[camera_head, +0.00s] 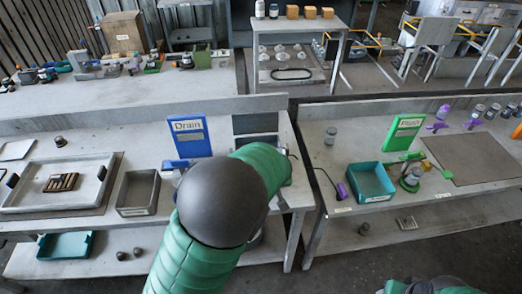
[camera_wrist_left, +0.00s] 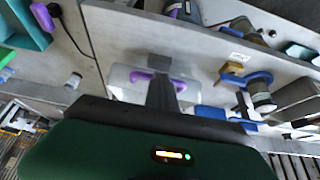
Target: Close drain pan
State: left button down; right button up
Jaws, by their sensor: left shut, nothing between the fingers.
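In the left wrist view a pale tray-like part with a purple handle, likely the drain pan (camera_wrist_left: 122,82), lies in front of my left gripper (camera_wrist_left: 163,88). The dark fingers are shut and empty. They overlap the middle of the purple handle (camera_wrist_left: 185,84) in the picture; I cannot tell whether they touch it. How far the pan stands out is unclear. In the head view my green left arm hides the gripper and the pan. A grey panelled housing (camera_head: 255,124) shows behind the arm. My right gripper is out of view.
A blue Drain sign (camera_head: 190,136) stands left of my arm, a green Flush sign (camera_head: 402,134) on the right bench. A grey bin (camera_head: 138,192) and a large tray (camera_head: 100,168) are at left. A teal bin (camera_head: 371,181) is at right. A gap separates the benches.

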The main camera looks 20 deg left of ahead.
pick_arm(q)
jog(key=f+b, duration=0.1)
jog(key=f, duration=0.1)
jog(key=f+b, duration=0.1)
jog(key=f, duration=0.1)
jog(key=f+b, duration=0.1)
jog(key=f, duration=0.1)
jog(key=shift+d+b, duration=0.25)
jog(key=shift+b, duration=0.05)
jog(key=shift+s, duration=0.25)
jog(key=shift+s+d+f, duration=0.1)
jog(key=shift+f, duration=0.05)
